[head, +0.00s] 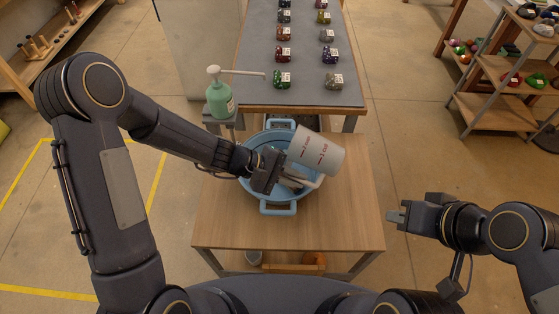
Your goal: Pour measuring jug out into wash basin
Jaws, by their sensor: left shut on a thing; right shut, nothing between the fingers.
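The measuring jug (317,153) is white with red markings and is tilted over the right part of the wash basin. My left gripper (285,178) is shut on the jug, seemingly at its handle; the fingers are partly hidden. The wash basin (279,208) is a round blue tub with handles on the wooden table (338,222). My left forearm and the jug cover part of it. I cannot tell whether anything is flowing from the jug or how much is in it. My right gripper (396,217) is shut and empty, to the right of the table.
A green pump bottle (219,97) with a long spout stands on a small stand behind the basin at left. A grey-topped table (307,60) behind holds several small coloured items. Shelves (510,75) stand at far right. The table's right part is bare.

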